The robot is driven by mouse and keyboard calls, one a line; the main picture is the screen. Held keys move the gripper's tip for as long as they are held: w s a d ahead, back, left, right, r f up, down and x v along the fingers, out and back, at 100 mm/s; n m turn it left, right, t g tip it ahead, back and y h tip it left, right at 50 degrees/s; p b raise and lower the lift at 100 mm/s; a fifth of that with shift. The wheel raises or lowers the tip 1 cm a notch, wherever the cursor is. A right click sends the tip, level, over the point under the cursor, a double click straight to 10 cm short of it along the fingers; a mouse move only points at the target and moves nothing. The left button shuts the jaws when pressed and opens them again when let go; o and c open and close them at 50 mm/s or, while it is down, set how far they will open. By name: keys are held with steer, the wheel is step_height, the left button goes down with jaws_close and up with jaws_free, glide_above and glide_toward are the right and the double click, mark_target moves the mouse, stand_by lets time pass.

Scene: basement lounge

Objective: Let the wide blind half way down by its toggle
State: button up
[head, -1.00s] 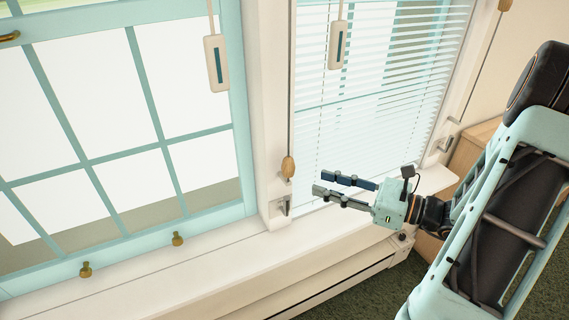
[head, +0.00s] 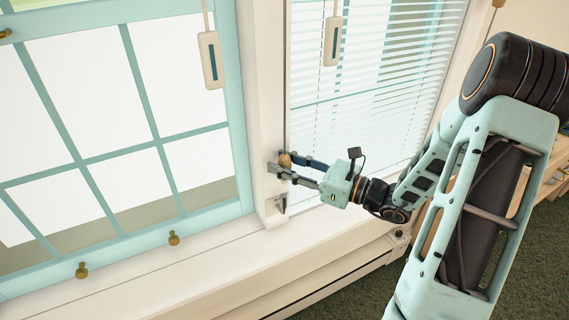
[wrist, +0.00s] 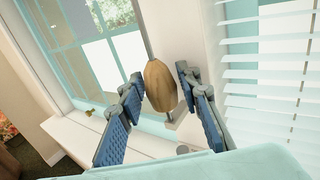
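A wooden toggle (head: 285,160) hangs on a cord by the post between two windows. My gripper (head: 278,163) has reached it from the right. In the wrist view, the toggle (wrist: 160,86) stands between the two blue fingers of my gripper (wrist: 159,76), with a visible gap at least on the left, so the fingers look open around it. A white slatted blind (head: 395,90) covers much of the right window. No slats show across the left window (head: 100,110). I cannot tell from these views which blind the toggle's cord works.
A metal cleat (head: 280,205) sits on the post just below the toggle. Two pale tags with blue strips (head: 210,60) (head: 333,42) hang above. Another wooden toggle (head: 498,3) shows at the top right. The white sill (head: 150,265) runs below, with brass knobs on the left window frame.

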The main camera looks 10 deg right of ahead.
jaws_close()
stand_by(0.3)
step_height(320, 180, up, 18)
steer(key=p, duration=1.4)
steer(key=shift+f, duration=0.2)
jaws_free()
steer(key=v, duration=1.2)
